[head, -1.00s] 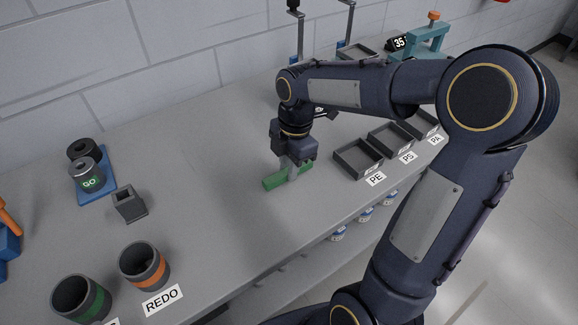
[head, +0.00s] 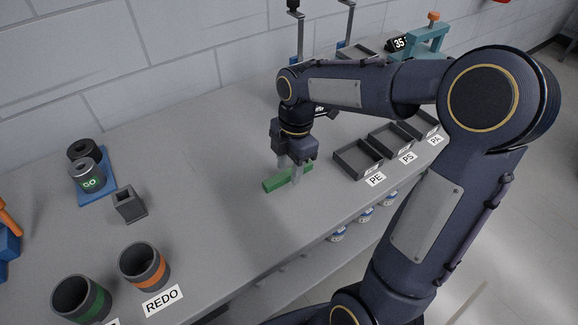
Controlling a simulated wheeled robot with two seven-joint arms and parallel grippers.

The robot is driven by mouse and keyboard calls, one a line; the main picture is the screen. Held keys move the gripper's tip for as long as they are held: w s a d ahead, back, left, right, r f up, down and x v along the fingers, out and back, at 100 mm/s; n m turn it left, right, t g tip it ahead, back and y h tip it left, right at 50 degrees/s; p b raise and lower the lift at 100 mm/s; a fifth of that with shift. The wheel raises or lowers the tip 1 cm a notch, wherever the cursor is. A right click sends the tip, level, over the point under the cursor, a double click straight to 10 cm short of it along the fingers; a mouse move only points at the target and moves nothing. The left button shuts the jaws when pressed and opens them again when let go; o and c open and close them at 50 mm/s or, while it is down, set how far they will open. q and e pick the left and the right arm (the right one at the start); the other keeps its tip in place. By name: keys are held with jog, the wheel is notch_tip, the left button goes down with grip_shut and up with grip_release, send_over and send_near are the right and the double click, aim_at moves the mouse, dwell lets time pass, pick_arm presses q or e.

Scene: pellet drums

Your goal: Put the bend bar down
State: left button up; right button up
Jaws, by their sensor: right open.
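The bend bar is a green bar (head: 273,184) lying on the grey bench, left of the tray marked PE. My right gripper (head: 290,176) points down over the bar from above. Its two pale fingers stand apart at the bar's sides and its jaws are open. The fingers and the gripper body hide part of the bar's middle. My left gripper does not show.
The PE tray (head: 341,164) is close to the right of my gripper, with PS (head: 375,146) and PA trays beyond. Two cups, one orange-banded (head: 123,262) and one green-banded (head: 62,296), stand at the front left.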

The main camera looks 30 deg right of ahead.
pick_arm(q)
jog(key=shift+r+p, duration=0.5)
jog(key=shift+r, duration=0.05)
pick_arm(e)
notch_tip(320, 180, up, 11)
jog(key=d, duration=0.1)
jog(key=s+a+f+m+t+y, duration=0.1)
jog(key=s+a+f+m+t, duration=0.1)
jog(key=s+m, duration=0.6)
jog(key=s+a+f+m+t+y, duration=0.1)
jog(key=s+a+f+m+t, duration=0.2)
jog(key=s+m, duration=0.6)
jog(key=f+m, duration=0.1)
jog(key=m, duration=0.2)
jog(key=shift+a+f+m+t, duration=0.2)
jog(key=shift+f+m+t, duration=0.1)
jog(key=shift+f+t, duration=0.1)
jog(key=shift+r, duration=0.1)
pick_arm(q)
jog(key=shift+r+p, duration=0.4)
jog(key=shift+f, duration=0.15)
pick_arm(e)
jog(key=shift+r, duration=0.2)
jog(key=shift+c, duration=0.4)
